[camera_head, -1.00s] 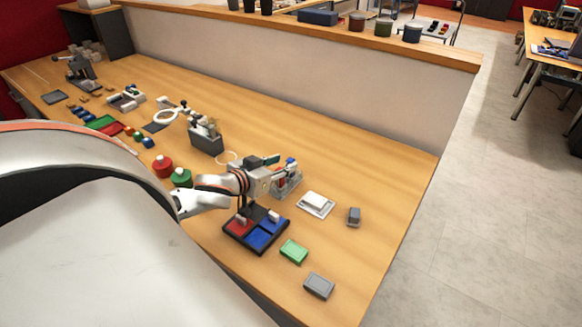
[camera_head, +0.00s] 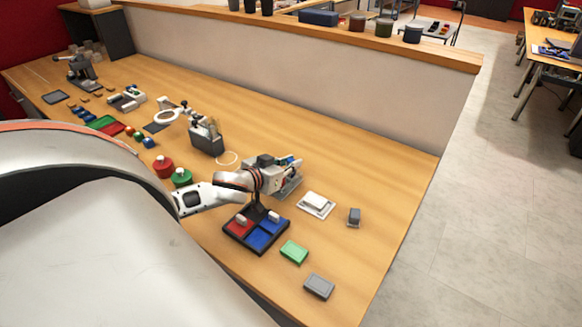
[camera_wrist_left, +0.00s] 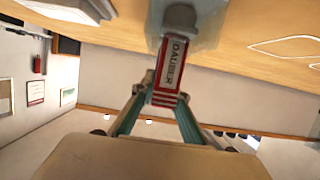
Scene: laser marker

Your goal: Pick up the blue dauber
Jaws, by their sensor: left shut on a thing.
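My left gripper (camera_head: 290,163) is at the clear holder (camera_head: 290,186) on the table. In the left wrist view my left gripper (camera_wrist_left: 162,98) has its teal fingers closed in on the end of a dauber (camera_wrist_left: 178,60) with a red and white label reading "DAUBER". The dauber's grey end points into the clear holder (camera_wrist_left: 205,25). A small blue part (camera_head: 285,160) shows beside the fingers in the head view; the gripper hides most of what is in the holder. I cannot make out a separate blue dauber. My right gripper is not in view.
A dark tray (camera_head: 256,252) with red and blue pads lies in front of the holder. A white pad (camera_head: 316,204), green box (camera_head: 294,251) and grey box (camera_head: 319,285) lie to the right. Red (camera_head: 163,168) and green (camera_head: 181,177) jars stand left. The table's back right is clear.

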